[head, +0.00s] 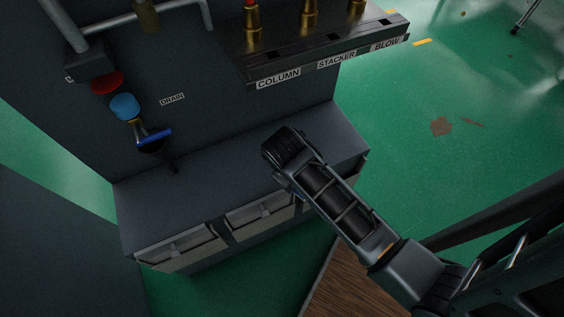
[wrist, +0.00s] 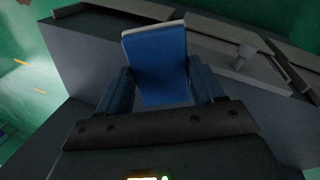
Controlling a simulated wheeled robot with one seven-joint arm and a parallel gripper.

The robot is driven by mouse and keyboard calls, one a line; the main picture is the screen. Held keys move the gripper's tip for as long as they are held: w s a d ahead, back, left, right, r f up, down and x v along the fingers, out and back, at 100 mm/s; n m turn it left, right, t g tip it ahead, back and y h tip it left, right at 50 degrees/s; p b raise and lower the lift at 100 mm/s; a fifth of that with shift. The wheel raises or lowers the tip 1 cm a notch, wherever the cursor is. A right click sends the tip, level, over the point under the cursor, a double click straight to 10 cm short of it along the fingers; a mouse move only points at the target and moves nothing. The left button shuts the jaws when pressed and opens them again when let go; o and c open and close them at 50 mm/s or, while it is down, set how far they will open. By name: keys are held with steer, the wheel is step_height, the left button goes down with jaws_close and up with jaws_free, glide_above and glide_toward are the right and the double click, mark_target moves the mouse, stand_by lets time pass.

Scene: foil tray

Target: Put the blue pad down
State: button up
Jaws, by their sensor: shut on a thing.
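The blue pad (wrist: 158,62) shows in the wrist view as a blue block with a pale strip along its far edge. My gripper (wrist: 161,80) is shut on it, with one dark blue finger on each side. Grey cabinet surface shows around and beyond the pad; I cannot tell how far the pad is from it. In the head view my arm reaches from the lower right over the grey ledge (head: 200,190), and my wrist hides the fingers and the pad.
Drawer fronts (head: 180,248) line the ledge's front, and one handle (wrist: 243,57) shows in the wrist view. A red knob (head: 107,82), a blue knob (head: 125,106) and a blue lever (head: 155,135) stand at the left. A labelled shelf (head: 320,52) overhangs the back. The ledge's left part is clear.

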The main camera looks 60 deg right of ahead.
steer(key=s+a+m+y+b, duration=0.1)
steer(key=s+a+m+y, duration=0.2)
steer(key=s, duration=0.4)
steer(key=shift+s+a+r+m+t, duration=0.2)
steer(key=shift+m+t, duration=0.1)
steer(key=shift+m, duration=0.3)
steer(key=w+d, duration=0.3)
steer(key=w, duration=0.2)
steer(key=w+d+f, duration=0.1)
steer(key=w+d, duration=0.3)
steer(key=w, duration=0.2)
steer(key=w+d+f, duration=0.1)
steer(key=w+d, duration=0.3)
steer(key=w, duration=0.1)
steer(key=shift+w+b, duration=0.15)
steer(key=shift+b, duration=0.2)
step_height(320, 180, down, 3)
steer(key=shift+f, duration=0.2)
steer(key=shift+d+f, duration=0.1)
steer(key=shift+f, duration=0.05)
steer(key=shift+w+f, duration=0.1)
steer(key=shift+f, duration=0.5)
